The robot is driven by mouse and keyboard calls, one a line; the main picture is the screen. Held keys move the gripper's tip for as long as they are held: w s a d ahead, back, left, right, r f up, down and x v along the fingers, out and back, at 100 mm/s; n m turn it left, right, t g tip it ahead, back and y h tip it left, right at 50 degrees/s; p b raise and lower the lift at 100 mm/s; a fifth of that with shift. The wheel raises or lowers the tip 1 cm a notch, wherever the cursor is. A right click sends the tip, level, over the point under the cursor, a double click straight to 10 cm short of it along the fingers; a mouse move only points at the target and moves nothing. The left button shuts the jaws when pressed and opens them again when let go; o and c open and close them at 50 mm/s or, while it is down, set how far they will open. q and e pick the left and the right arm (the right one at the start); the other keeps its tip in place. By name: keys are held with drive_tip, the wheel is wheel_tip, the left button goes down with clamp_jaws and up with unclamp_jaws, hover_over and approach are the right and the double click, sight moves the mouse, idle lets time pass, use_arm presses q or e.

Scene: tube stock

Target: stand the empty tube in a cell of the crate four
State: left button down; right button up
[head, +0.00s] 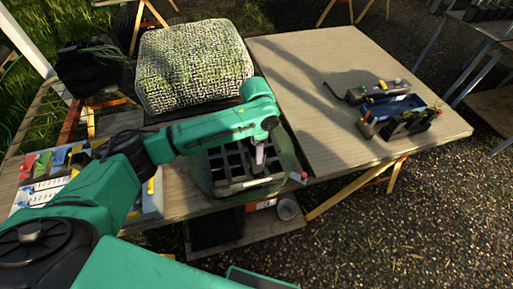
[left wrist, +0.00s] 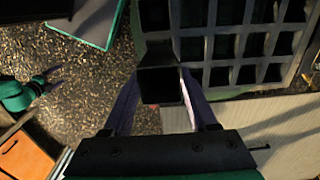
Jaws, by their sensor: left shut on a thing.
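The crate (head: 262,184), a dark grid of square cells, stands on a round green plate (head: 287,152). It also fills the upper right of the left wrist view (left wrist: 225,47); the cells I see there look dark, their contents unclear. My left gripper (head: 260,158) is over the crate in the head view. In the left wrist view its fingers (left wrist: 163,100) are shut on a dark, square tube (left wrist: 160,86), beside the crate's cells. Whether the tube touches the crate I cannot tell. My right gripper (left wrist: 52,78) shows small in the left wrist view, fingers apart, away from the crate.
A large patterned sack (head: 193,62) stands behind the crate. A board with coloured items (head: 45,182) lies left. On the right table are a blue tray (head: 385,108) and a black pot holder (head: 412,123). The right table's near left part is clear. A grey bucket (head: 288,209) sits below.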

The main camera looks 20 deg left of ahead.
use_arm(q)
drive_tip(key=shift+f, duration=0.1)
idle(0.4)
drive_tip(key=shift+f+b, duration=0.45)
drive_tip(key=shift+f, duration=1.25)
drive_tip(key=shift+f+b, duration=1.2)
drive_tip(key=shift+f, duration=1.65)
drive_tip(key=shift+f, duration=0.2)
drive_tip(key=shift+c, duration=0.5)
unclamp_jaws()
